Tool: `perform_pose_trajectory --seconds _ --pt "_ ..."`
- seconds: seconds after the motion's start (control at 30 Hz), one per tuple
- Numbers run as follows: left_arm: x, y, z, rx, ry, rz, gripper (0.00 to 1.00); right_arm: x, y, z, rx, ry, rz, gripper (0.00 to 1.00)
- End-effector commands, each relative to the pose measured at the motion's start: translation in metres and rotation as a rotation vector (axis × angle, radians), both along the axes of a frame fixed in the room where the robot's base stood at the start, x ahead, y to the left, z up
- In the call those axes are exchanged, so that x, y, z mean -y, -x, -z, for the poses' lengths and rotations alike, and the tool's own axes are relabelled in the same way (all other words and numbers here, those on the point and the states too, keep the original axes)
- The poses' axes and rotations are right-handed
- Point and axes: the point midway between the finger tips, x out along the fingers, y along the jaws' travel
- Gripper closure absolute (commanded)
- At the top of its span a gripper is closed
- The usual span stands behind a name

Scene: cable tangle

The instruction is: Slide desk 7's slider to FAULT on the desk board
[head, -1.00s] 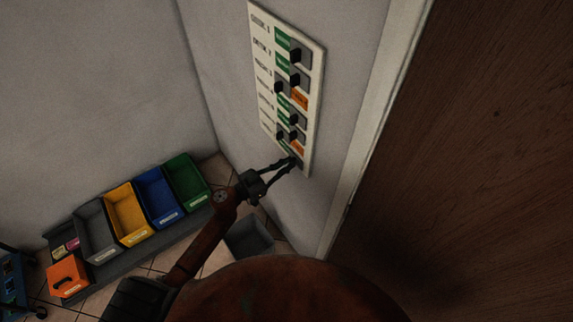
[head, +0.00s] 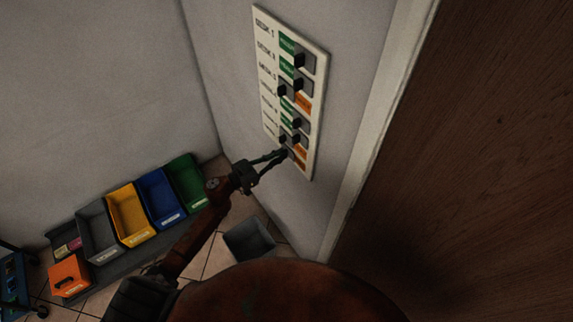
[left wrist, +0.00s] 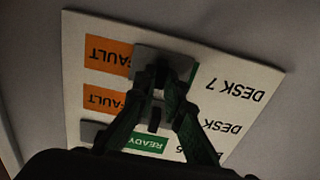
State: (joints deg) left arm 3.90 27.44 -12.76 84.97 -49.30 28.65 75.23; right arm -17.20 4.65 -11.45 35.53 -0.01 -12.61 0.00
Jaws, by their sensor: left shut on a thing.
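The white desk board (head: 310,160) hangs on the wall, with rows of dark knobs on grey plates. My left gripper (head: 287,155) is at its lowest row in the head view. In the left wrist view, where the board appears upside down, the DESK 7 row is at the top. The left fingers (left wrist: 162,85) are closed on the knob of desk 7's slider (left wrist: 150,60), largely hiding it. Its grey plate sits between the orange FAULT label (left wrist: 106,53) and the DESK 7 text. FAULT is uncovered; no READY label shows in that row. My right gripper is not in view.
The neighbouring row also shows an orange FAULT label (left wrist: 100,98), and a green READY label (left wrist: 147,143) shows below. A brown door (head: 470,150) stands right of the board. Coloured bins (head: 130,215) and a grey bin (head: 250,240) are on the floor side.

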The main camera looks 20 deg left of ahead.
Motion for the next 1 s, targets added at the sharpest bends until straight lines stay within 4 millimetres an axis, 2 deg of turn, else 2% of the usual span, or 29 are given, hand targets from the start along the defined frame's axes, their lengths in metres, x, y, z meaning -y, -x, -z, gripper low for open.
perform_pose_trajectory --seconds 0.13,0.4,0.43,0.7,1.0 --pt "-0.0123 -0.0087 0.0023 -0.004 0.0 -0.001 1.0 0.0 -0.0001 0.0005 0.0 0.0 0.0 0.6" --pt "-0.0146 -0.0099 0.0016 -0.002 0.0 -0.005 1.0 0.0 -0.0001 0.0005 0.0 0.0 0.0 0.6" --pt "-0.0148 -0.01 0.0015 -0.002 0.0 -0.006 0.9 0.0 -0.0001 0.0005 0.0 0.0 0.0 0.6" --pt "-0.014 -0.0098 0.0012 -0.001 0.0 -0.004 0.72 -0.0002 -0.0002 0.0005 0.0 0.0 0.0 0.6" --pt "-0.0142 -0.0074 0.0014 -0.001 0.0 -0.002 0.72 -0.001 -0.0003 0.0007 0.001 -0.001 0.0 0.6"
